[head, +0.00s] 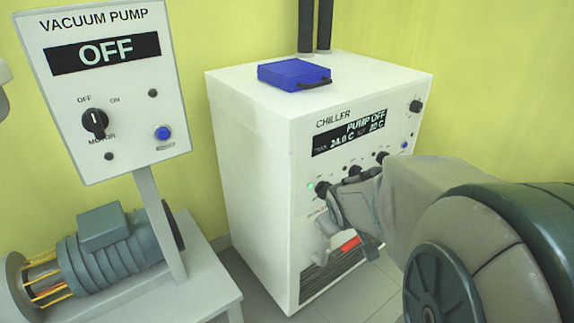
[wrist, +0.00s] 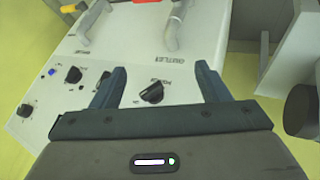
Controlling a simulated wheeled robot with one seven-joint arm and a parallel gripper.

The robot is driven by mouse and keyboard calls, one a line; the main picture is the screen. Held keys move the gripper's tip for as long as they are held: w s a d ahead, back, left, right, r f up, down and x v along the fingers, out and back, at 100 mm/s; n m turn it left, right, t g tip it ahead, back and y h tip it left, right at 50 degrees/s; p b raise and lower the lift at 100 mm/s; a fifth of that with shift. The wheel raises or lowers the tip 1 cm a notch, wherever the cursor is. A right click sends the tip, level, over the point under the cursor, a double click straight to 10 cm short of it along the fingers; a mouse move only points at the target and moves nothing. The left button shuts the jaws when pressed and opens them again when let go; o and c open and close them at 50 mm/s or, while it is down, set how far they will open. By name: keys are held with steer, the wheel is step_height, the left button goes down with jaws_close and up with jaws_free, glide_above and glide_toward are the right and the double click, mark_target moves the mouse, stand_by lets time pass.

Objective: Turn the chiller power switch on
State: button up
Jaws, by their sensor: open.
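The chiller (head: 255,170) is a white cabinet with a lit display (head: 349,132) reading "PUMP OFF" and temperatures. A small green light (head: 311,186) glows beside the leftmost dark knob of the row. In the wrist view, the black power knob (wrist: 152,92) lies between the fingers of my gripper (wrist: 158,72), nearer the left finger. The gripper is open and both fingers look clear of the knob. In the head view, my gripper (head: 352,212) is at the chiller's front, partly hiding the lower panel. Contact there cannot be told.
Two more knobs (wrist: 74,75) sit beside the power knob. Pipe fittings (wrist: 173,28) stick out of the panel near the fingertips. A blue case (head: 293,74) lies on the chiller. The vacuum pump panel (head: 105,90), reading "OFF", and its motor (head: 110,245) stand left.

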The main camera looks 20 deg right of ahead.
steer(key=w+d+f+n+t+y+b, duration=0.1)
steer(key=w+d+f+n+t+b, duration=0.25)
steer(key=w+d+n+t, duration=0.4)
steer(key=n+t+y+b, duration=0.3)
steer(key=n+y+b, duration=0.2)
steer(key=y, duration=0.3)
glide_toward(328, 193)
steer(key=b+x, duration=0.3)
steer(key=x, duration=0.4)
steer(key=shift+w+a+f, duration=0.1)
steer(key=shift+w+a, duration=0.05)
steer(key=shift+w, duration=0.2)
steer(key=shift+x, duration=0.85)
steer(key=shift+m, duration=0.25)
steer(key=c, duration=0.9)
